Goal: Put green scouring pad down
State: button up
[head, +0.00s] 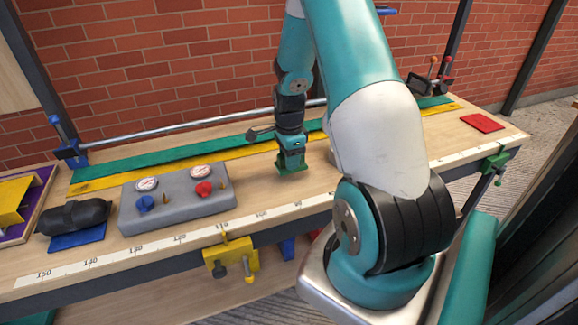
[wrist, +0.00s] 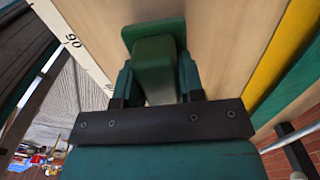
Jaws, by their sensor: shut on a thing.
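The green scouring pad (wrist: 153,32) is a flat green plate with a raised green block on it. In the wrist view my gripper (wrist: 156,76) is shut on the raised block, one finger on each side. In the head view my gripper (head: 291,152) points down over the middle of the wooden workbench (head: 262,192). The pad (head: 291,169) shows below it, at or just above the bench top. I cannot tell whether it touches the wood. The gripper hides part of it.
A grey gauge box (head: 178,203) stands to the left, with a black object (head: 73,217) on a blue pad beyond it. Yellow (head: 240,150) and green strips (head: 150,157) run behind. A red pad (head: 482,123) lies far right. Bare wood surrounds my gripper.

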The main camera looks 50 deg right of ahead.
jog(key=shift+f, duration=1.5)
jog(key=shift+f, duration=0.1)
jog(key=shift+f, duration=0.1)
jog(key=o, duration=1)
jog(key=shift+c, duration=0.2)
